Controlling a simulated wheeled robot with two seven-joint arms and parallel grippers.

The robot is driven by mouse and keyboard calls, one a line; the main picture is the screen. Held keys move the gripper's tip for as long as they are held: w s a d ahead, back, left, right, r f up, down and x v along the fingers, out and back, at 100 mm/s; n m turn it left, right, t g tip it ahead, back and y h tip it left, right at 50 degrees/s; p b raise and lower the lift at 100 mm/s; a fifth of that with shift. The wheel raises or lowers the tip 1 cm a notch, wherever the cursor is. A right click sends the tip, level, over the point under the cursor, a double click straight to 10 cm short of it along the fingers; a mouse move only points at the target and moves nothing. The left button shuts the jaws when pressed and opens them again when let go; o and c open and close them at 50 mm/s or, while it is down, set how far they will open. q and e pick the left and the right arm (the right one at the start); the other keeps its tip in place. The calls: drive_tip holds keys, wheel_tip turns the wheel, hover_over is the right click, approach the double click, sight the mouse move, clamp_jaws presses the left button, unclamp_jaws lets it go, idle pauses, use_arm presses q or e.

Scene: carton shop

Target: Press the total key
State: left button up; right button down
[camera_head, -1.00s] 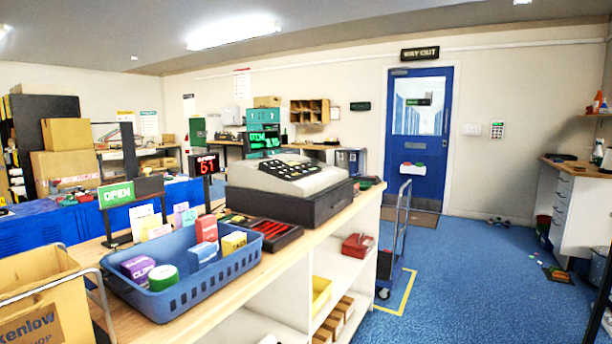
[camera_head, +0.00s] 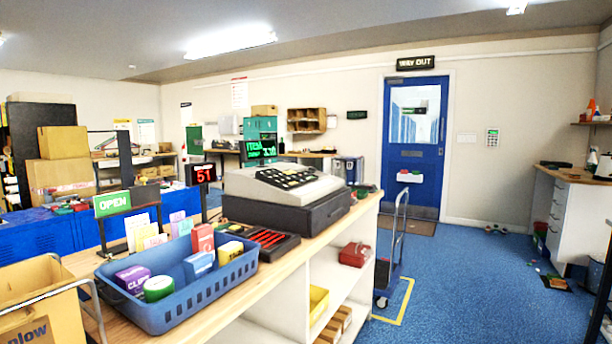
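The cash register (camera_head: 284,190) stands on the wooden counter, a pale grey top with dark keys over a dark drawer base. Its keypad (camera_head: 285,178) faces up on the sloped top, but single keys are too small to read, so I cannot tell which is the total key. A display with green text (camera_head: 260,148) stands behind the register. Neither of my grippers is in view.
A blue basket (camera_head: 180,288) with small boxes sits on the counter (camera_head: 222,318) in front. A tray with red items (camera_head: 268,242) lies beside the register. A cardboard box (camera_head: 38,300) is at lower left. A trolley (camera_head: 396,250) stands right of the counter; blue floor (camera_head: 460,290) is open beyond.

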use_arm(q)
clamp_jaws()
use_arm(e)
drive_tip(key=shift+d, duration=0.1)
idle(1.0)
